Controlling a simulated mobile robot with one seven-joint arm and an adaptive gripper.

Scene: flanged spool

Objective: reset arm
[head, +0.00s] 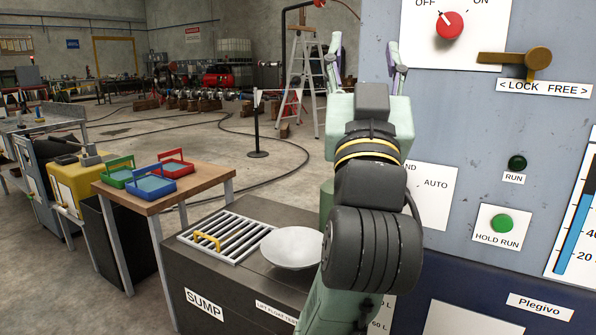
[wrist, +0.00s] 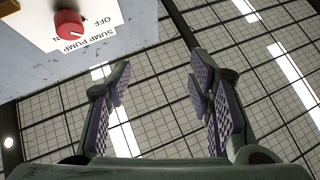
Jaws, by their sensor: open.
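My gripper (head: 367,62) points upward in front of the left edge of the blue-grey control panel (head: 460,130). Its fingers are spread apart with nothing between them; the wrist view shows the open fingers (wrist: 160,95) with purple pads against the ceiling. My arm rises from the bottom of the head view and hides part of the panel's labels. The red sump pump knob (head: 450,25) is on the panel, right of the gripper and apart from it. It also shows at the upper left of the wrist view (wrist: 68,24).
A brass lever (head: 515,62), a green hold-run button (head: 502,224) and a dark run lamp (head: 517,162) are on the panel. Left of my arm is a sump box (head: 185,268) with a grate (head: 225,238) and white dish (head: 291,248). A wooden table (head: 205,183) holds coloured trays.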

